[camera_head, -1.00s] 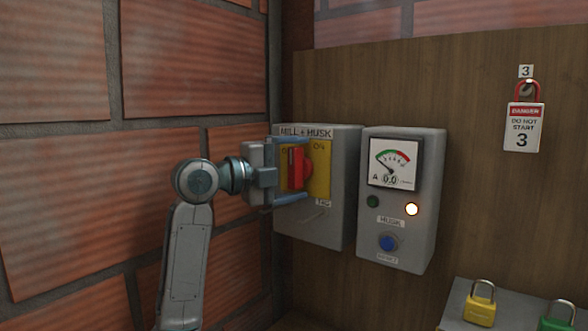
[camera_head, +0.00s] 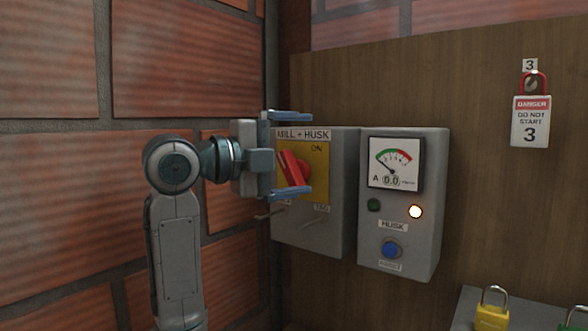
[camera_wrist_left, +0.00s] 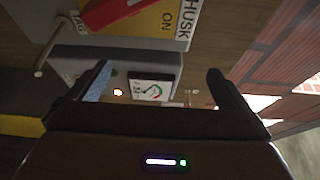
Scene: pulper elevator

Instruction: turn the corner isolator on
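The corner isolator is a grey box labelled MILL + HUSK (camera_head: 342,190) with a yellow plate (camera_head: 318,185) and a red handle (camera_head: 293,168). The handle slants from upper left to lower right. The ON mark (camera_head: 316,148) is at the plate's upper right; the plate's left side is partly covered by my gripper. My left gripper (camera_head: 291,154) is open before the box, one finger above the handle and one across its lower part in the picture; I cannot tell contact. The wrist view shows the spread fingers (camera_wrist_left: 160,82) empty, the red handle (camera_wrist_left: 112,10) beyond them. My right gripper is out of view.
A grey HUSK box (camera_head: 432,190) with a meter reading 0.0, a lit lamp (camera_head: 415,212) and a blue button (camera_head: 390,249) is close right. A DANGER tag (camera_head: 530,122) hangs farther right. A yellow padlock (camera_head: 491,314) is at the lower right. A brick wall (camera_head: 50,190) is left.

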